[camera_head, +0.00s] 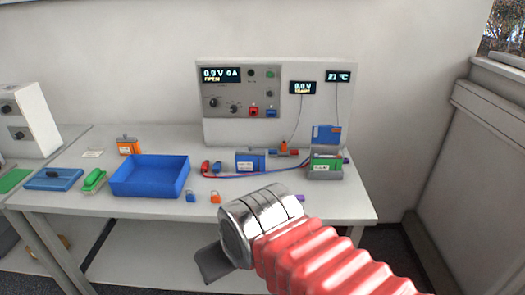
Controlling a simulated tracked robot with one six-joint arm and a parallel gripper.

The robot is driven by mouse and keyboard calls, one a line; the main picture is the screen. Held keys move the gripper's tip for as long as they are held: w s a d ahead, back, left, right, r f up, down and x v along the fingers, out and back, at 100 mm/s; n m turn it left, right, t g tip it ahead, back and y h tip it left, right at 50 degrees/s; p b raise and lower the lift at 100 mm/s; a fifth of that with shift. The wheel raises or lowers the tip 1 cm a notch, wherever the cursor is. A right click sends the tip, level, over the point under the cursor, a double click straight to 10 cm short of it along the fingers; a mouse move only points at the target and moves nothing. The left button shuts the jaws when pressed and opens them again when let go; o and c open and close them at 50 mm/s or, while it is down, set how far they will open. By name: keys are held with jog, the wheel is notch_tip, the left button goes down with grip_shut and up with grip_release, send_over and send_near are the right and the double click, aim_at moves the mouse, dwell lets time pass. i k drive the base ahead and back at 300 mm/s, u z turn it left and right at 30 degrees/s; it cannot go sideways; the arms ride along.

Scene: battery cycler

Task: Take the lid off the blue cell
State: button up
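Another blue block with a pale mark (326,134) shows above and behind a green cell (325,163), which sits in a grey holder (325,174). My gripper (212,264) is in front of the bench, low in the picture, well apart from both blue things. Only a dark part of it shows past my metal wrist, so its fingers and opening are hidden.
A blue tray (150,190) stands left of the blue cell, with an orange cell (128,146) behind it. Red and blue leads (235,175) run across the bench. Small blue and orange padlock-like pieces (215,197) lie near the front edge. The instrument panel (240,125) stands behind.

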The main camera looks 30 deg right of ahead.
aim_at(249, 151)
jog(key=i, duration=1)
jog(key=z, duration=0.05)
